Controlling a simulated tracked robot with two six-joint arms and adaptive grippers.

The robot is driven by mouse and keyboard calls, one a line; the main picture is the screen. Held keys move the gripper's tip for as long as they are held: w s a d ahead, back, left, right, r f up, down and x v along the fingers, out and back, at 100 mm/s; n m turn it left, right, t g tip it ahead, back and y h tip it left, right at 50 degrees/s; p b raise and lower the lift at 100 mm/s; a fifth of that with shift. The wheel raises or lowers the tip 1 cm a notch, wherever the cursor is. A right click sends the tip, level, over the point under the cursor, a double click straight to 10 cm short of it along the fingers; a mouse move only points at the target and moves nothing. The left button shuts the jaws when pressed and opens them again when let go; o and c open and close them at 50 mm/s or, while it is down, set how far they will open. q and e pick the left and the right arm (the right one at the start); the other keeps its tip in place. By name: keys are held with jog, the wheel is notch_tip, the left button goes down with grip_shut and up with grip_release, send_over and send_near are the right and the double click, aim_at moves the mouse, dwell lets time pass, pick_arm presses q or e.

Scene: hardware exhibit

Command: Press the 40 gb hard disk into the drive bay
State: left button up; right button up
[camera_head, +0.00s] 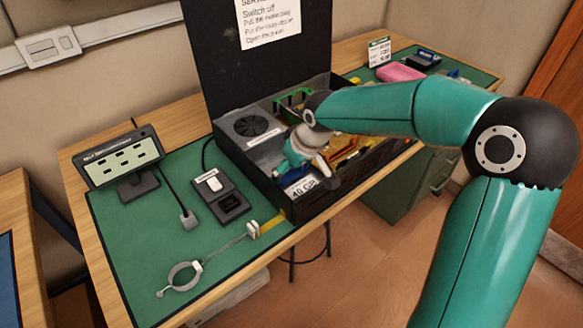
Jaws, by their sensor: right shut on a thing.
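The hard disk (300,185), with a white "40 GB" label, is at the front of the open black computer case (262,196). My right arm reaches in from the right over the case. My right gripper (308,168) points down inside the case and is shut on the disk at its far side. The arm's wrist and the gripper hide part of the disk and most of the drive bay, so I cannot tell how deep the disk sits. My left gripper is not in view.
The case's lid stands upright at the back. On the green mat (140,225) are a small display (122,160), a black device (222,195) and a wrist strap (183,275). A pink object (399,72) lies at the far right. The mat's front left is mostly clear.

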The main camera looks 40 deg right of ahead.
jog(key=shift+f+b, duration=0.4)
jog(key=shift+f, duration=0.15)
dwell(0.5)
jog(key=o, duration=0.8)
jog(key=shift+c, duration=0.2)
jog(key=shift+r+p, duration=0.45)
jog(key=shift+r, duration=0.25)
dwell(0.4)
jog(key=shift+r+p, duration=2.2)
jog(key=shift+r, duration=0.75)
